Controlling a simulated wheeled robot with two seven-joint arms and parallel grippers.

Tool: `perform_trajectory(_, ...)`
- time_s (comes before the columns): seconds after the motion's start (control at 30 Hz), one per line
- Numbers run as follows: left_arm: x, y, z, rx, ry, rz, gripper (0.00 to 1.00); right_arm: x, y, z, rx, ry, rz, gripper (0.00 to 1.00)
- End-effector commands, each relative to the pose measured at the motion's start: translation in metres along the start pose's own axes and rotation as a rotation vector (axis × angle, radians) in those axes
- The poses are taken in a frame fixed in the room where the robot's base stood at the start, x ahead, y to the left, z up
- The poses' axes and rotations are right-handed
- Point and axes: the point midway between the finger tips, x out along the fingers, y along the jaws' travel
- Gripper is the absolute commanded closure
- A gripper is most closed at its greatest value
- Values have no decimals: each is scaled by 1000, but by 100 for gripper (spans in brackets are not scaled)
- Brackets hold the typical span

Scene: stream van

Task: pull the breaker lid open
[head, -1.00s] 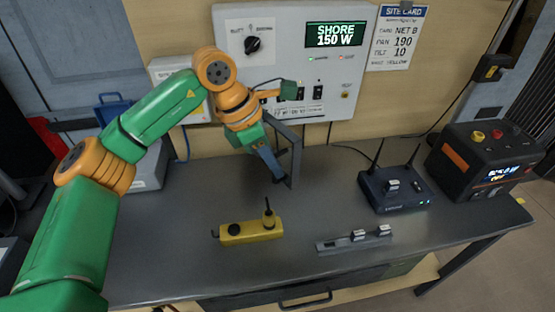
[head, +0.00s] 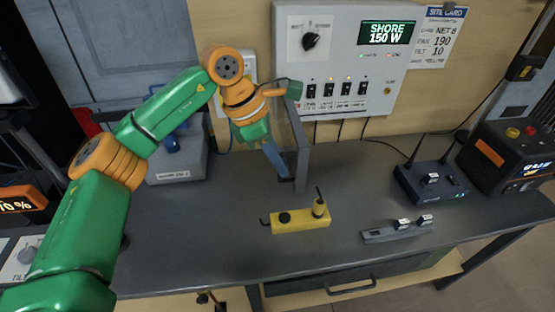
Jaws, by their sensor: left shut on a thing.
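The breaker lid (head: 299,142) is a dark-framed flap on the wall panel (head: 345,24). It stands swung out from the panel toward me, at the left of a row of black breaker switches (head: 345,88), which show uncovered. My left gripper (head: 284,176) is shut on the lid near its lower outer edge, above the desk. Its arm hides part of the panel's left side, and the exact finger contact is small and dark. My right gripper is not in view.
On the desk (head: 215,240) are a yellow device (head: 300,219) with a stubby antenna, a grey strip (head: 385,236), a router (head: 430,182) with two antennas and a black power unit (head: 505,160). A grey case (head: 180,163) stands behind my left arm.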

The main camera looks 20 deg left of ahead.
Motion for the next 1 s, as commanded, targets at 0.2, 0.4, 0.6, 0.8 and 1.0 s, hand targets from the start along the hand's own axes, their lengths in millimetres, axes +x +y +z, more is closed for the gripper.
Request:
perform_trajectory(0.2, -2, 1, 1, -1, -5, 5, 100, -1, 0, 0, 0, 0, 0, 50)
perform_trajectory(0.4, -2, 1, 1, -1, -4, 5, 75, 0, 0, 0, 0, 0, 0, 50)
perform_trajectory(0.6, -1, 1, 0, -1, -1, 3, 75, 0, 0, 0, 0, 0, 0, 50)
perform_trajectory(0.8, -24, 1, 0, -1, -4, 7, 75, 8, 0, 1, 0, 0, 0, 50)
perform_trajectory(1.0, -64, 1, 1, -3, -4, 5, 75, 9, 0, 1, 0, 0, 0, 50)
